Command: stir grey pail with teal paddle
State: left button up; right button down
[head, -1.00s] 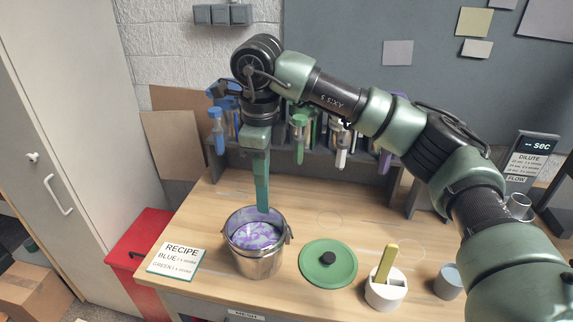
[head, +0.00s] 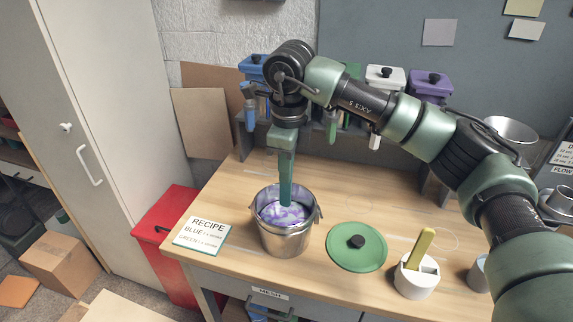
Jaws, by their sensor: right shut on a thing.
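The grey metal pail (head: 284,240) stands on the wooden bench with purple and white swirled contents (head: 284,214). The teal paddle (head: 286,182) hangs upright from my right gripper (head: 284,140), its lower end inside the pail's mouth and at the contents. How deep it reaches is hidden. My right gripper is shut on the paddle's top, above the pail. My left gripper is not in view.
A green lid (head: 345,256) with a black knob lies right of the pail. A white holder (head: 416,280) with a yellow stick stands further right. A recipe card (head: 203,234) lies to the left. Blue, white and purple dispensers (head: 430,88) stand behind.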

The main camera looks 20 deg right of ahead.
jog(key=b, duration=0.3)
send_over(286, 206)
notch_tip(286, 206, down, 5)
jog(key=shift+r, duration=0.15)
notch_tip(286, 206, down, 4)
jog(key=b, duration=0.3)
jog(key=shift+w, duration=0.15)
jog(key=shift+w+f+b, duration=0.2)
jog(key=shift+f+b, duration=0.75)
jog(key=shift+f, duration=0.65)
